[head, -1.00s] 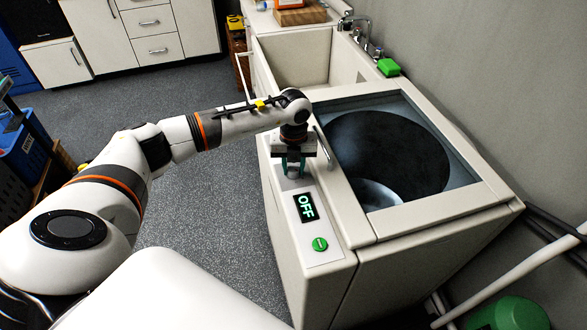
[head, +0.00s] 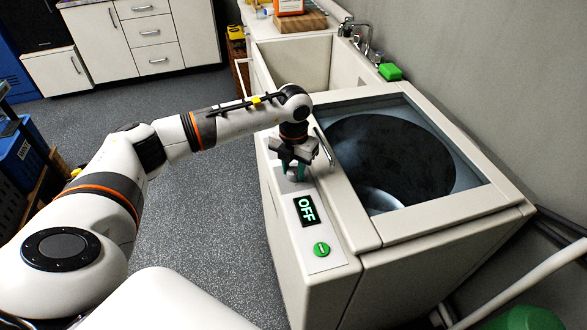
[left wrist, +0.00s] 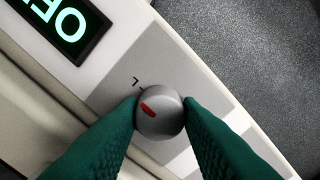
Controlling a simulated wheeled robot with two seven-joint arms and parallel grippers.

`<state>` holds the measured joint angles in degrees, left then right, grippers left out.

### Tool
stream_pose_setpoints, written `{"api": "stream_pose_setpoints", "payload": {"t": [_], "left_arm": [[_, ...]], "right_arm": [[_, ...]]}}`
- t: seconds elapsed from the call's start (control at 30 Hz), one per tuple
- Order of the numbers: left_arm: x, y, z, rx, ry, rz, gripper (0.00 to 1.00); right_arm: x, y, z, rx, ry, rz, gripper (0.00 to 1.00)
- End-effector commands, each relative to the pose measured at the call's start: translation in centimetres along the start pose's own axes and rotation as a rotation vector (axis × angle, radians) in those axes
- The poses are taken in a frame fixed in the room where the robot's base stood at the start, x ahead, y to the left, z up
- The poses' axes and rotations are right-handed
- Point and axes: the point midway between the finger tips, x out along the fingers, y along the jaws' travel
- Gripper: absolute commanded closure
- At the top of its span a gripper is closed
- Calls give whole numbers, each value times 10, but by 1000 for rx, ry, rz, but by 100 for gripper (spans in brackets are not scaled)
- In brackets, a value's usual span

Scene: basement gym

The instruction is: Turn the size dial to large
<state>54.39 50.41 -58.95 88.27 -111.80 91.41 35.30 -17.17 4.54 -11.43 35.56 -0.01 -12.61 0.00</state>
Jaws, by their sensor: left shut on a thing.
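The size dial (left wrist: 160,118) is a round grey knob with a red mark on its panel in the left wrist view. The red mark lies on the knob's left side and points to the upper left, roughly towards a printed "L" (left wrist: 137,83). My left gripper (left wrist: 162,112) has its green fingers on either side of the knob and is shut on it. In the head view my left gripper (head: 294,172) points down onto the front panel and mostly hides the dial. The other dial letters are hidden or out of view. My right gripper is not in view.
The machine's lit display (head: 306,211) reads OFF, with a green button (head: 321,249) nearer me. A handle (head: 324,147) stands close right of the gripper, beside the glass-topped lid (head: 390,155). A sink (head: 293,65) lies behind. The floor (head: 210,205) on the left is clear.

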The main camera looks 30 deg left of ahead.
Motion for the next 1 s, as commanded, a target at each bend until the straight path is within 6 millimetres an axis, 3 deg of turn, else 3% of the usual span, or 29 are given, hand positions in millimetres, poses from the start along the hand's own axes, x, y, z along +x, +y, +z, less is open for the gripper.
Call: {"api": "stream_pose_setpoints", "payload": {"t": [0.33, 0.37, 0.5, 0.83, 1.0], "left_arm": [[-3, 0, -2, 3, 7, 0, 91], [-3, 0, -2, 3, 7, 0, 65], [-2, 0, -1, 3, 5, 0, 47], [-5, 0, -1, 3, 4, 0, 47], [-28, 0, -2, 4, 8, 1, 47]], "right_arm": [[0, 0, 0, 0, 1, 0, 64], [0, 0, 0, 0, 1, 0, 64], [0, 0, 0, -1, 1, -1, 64], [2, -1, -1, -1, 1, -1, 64], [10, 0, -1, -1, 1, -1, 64]]}}
